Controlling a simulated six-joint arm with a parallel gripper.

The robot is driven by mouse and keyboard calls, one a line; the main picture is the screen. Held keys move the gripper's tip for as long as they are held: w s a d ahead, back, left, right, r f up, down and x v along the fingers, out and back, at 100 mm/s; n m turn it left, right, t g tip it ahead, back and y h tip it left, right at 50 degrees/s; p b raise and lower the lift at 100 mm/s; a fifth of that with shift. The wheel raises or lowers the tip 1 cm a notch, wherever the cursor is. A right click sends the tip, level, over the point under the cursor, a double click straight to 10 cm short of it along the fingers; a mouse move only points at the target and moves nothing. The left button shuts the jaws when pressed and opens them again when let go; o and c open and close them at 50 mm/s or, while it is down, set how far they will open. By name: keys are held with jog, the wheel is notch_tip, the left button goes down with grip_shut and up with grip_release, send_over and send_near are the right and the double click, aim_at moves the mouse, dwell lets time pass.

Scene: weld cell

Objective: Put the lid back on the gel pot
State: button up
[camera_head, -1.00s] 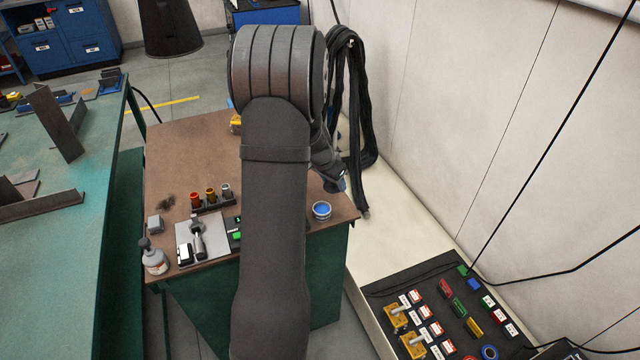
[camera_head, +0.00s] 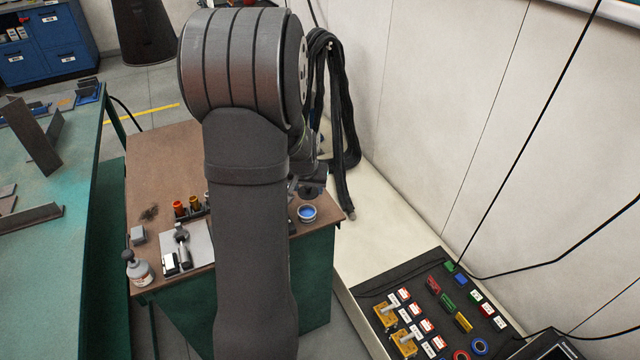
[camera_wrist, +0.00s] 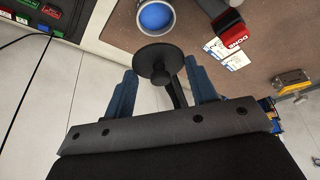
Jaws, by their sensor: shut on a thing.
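The gel pot (camera_head: 307,214) stands open near the right front corner of the brown table, with blue gel showing inside. It also shows at the top of the wrist view (camera_wrist: 155,17). My gripper (camera_wrist: 160,68) is shut on the dark lid (camera_wrist: 152,58), a round disc with a knob. In the wrist view the lid is just below the pot's rim in the picture, apart from its centre. In the head view the lid (camera_head: 311,190) is just behind and above the pot. My arm hides part of the table there.
A red and black block marked DONE (camera_wrist: 230,22) and white cards (camera_wrist: 226,52) lie beside the pot. A grey plate with tools (camera_head: 199,245) and a bottle (camera_head: 138,270) stand at the left. Hanging black cables (camera_head: 340,120) and the wall are close on the right.

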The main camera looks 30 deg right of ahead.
jog(key=shift+a+f, duration=0.15)
jog(key=shift+a, duration=0.1)
jog(key=shift+f, duration=3.1)
jog(key=shift+f, duration=0.1)
jog(key=o, duration=1.5)
jog(key=shift+r, duration=3.5)
